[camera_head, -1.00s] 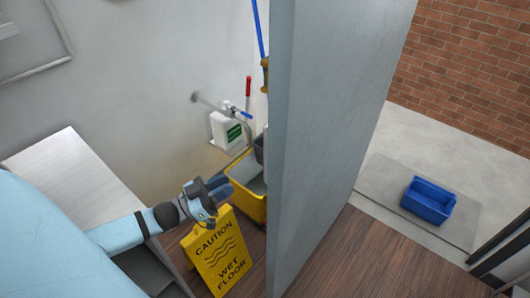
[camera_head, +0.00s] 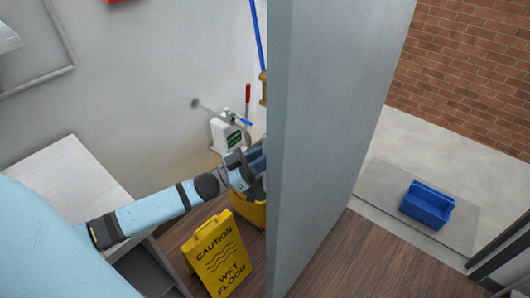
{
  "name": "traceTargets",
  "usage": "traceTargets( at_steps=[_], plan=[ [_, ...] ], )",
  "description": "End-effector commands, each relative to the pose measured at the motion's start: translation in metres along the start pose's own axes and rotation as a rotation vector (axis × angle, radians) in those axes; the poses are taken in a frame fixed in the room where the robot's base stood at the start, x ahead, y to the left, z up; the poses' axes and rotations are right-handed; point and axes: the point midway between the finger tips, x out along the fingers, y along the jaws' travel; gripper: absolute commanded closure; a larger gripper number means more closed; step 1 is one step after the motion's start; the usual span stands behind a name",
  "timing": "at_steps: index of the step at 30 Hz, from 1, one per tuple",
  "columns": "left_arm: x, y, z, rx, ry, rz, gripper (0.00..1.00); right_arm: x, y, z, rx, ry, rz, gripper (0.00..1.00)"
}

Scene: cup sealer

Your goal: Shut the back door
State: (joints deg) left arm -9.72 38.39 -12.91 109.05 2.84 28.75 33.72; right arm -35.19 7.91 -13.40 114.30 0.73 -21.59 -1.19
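The back door (camera_head: 335,130) is a tall pale blue-grey panel standing open in the middle of the camera_head view, seen nearly edge-on. The doorway to its right is open to the outside. My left gripper (camera_head: 254,163) is close to the left side of the door, in front of the yellow mop bucket. I cannot tell whether it touches the door or whether its fingers are open, as the tips are small and partly hidden. My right gripper is not in view.
A yellow caution sign (camera_head: 215,254) stands below my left arm. A blue crate (camera_head: 427,205) sits outside on a mat. Wooden floor right of the door (camera_head: 365,262) is clear.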

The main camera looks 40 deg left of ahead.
Motion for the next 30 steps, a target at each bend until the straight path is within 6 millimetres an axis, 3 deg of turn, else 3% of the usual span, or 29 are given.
traceTargets(
  at_steps=[11, 15, 30],
  plan=[
    [0.007, 0.000, 0.001, 0.000, -0.001, 0.001, 0.76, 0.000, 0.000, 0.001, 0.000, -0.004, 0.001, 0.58],
    [0.007, 0.000, 0.001, 0.000, -0.001, 0.001, 1.00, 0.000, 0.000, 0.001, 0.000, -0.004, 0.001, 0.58],
    [0.013, 0.011, 0.003, 0.003, 0.001, -0.016, 1.00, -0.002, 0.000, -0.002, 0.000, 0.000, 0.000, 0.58]
  ],
)
